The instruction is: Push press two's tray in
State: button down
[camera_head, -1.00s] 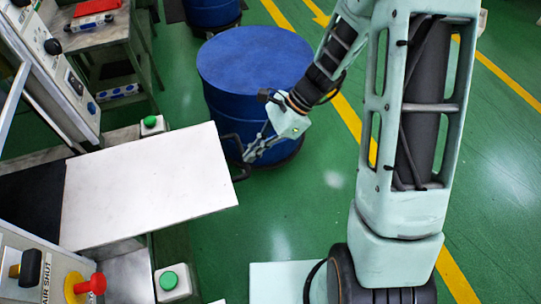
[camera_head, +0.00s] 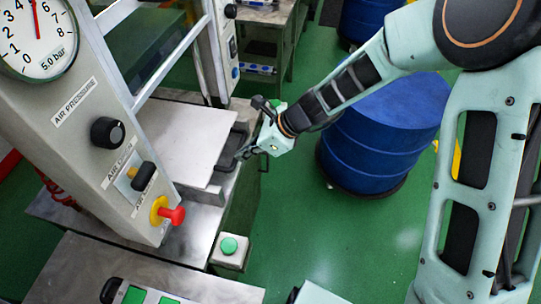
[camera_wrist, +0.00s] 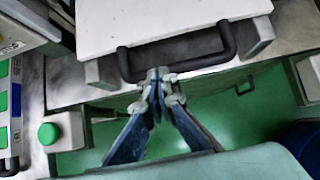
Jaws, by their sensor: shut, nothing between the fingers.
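The press tray, a flat pale plate (camera_head: 187,140), lies level on the press's metal bed, partly under the press's frame. Its dark handle (camera_head: 232,150) faces the aisle; in the wrist view the handle (camera_wrist: 180,70) is a black bar along the edge of the white plate (camera_wrist: 170,20). My gripper (camera_head: 243,154) is at the handle on the aisle side. In the wrist view my shut fingertips (camera_wrist: 158,76) overlap the bar near its left half, holding nothing; whether they touch it I cannot tell. The tray's far end is hidden behind the control panel.
A control panel with a gauge (camera_head: 38,30) and red knob (camera_head: 172,215) stands at the left. A green button box (camera_head: 230,250) sits in front of the bed. Blue drums (camera_head: 375,140) stand right of my gripper. Green floor (camera_head: 290,225) is clear between.

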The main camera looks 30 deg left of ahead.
jog(key=shift+s+a, duration=0.2)
jog(key=shift+a, duration=0.45)
jog(key=shift+s+a, duration=0.15)
jog(key=shift+a, duration=0.5)
jog(key=shift+w+d+r+p, duration=0.15)
jog(key=shift+w+d+p, duration=0.15)
jog(key=shift+d, duration=0.2)
jog(key=d+f+v, duration=0.1)
jog(key=v, duration=1.1)
jog(key=shift+d+p, duration=0.3)
jog(key=shift+p, duration=0.05)
jog(key=shift+w+f, duration=0.1)
jog(key=shift+w, duration=0.05)
